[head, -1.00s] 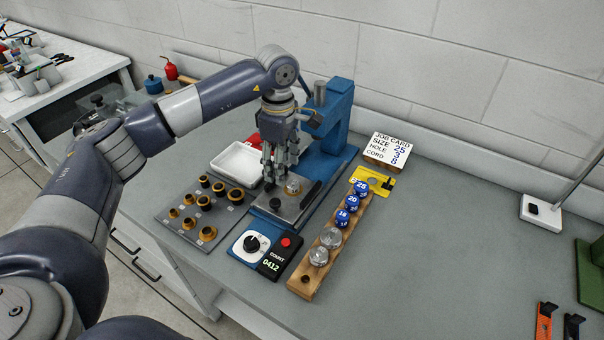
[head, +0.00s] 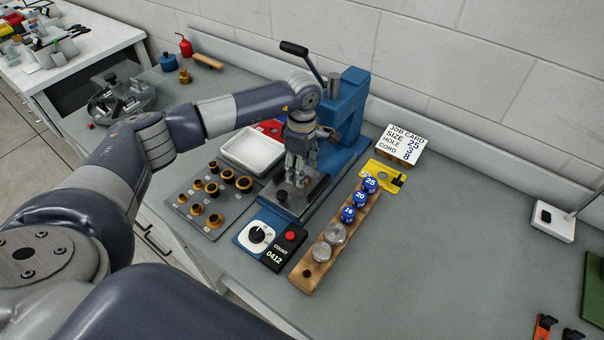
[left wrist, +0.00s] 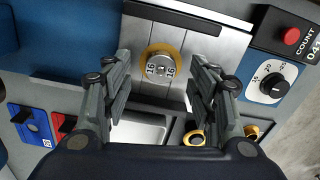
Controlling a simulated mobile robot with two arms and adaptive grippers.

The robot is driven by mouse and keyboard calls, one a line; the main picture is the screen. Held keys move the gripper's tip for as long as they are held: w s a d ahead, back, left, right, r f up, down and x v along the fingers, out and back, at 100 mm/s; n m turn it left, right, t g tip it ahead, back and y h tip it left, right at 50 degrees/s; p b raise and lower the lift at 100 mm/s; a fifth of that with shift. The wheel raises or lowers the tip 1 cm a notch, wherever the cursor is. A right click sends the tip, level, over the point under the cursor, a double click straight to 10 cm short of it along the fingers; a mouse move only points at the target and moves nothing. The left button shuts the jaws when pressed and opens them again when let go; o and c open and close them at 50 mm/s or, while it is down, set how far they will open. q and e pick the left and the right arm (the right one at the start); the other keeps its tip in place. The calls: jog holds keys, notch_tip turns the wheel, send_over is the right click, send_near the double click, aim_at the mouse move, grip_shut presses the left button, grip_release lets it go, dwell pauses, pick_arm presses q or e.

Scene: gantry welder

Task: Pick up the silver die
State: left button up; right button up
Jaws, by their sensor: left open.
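A silver die (left wrist: 161,67) marked 16, with a gold ring around it, sits on the press's metal plate (left wrist: 220,45) in the left wrist view. In the head view it is mostly hidden by the gripper. My left gripper (left wrist: 160,80) is open, with one finger on each side of the die and a gap to each. In the head view the left gripper (head: 295,178) points down over the plate of the blue press (head: 345,120). My right gripper is not in view.
Blue dies (head: 360,199) fill the rack's far end, near a yellow gauge (head: 383,177). A control box (head: 283,248) stands in front of the press. A white tray (head: 253,149) and a plate of gold-ringed bushings (head: 232,208) lie left.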

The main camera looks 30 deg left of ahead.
pick_arm(q)
jog(key=shift+f, duration=0.95)
jog(key=shift+c, duration=0.3)
grip_shut()
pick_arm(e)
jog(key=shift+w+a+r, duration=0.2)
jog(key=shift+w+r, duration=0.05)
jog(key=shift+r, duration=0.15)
pick_arm(q)
jog(key=shift+r, duration=0.1)
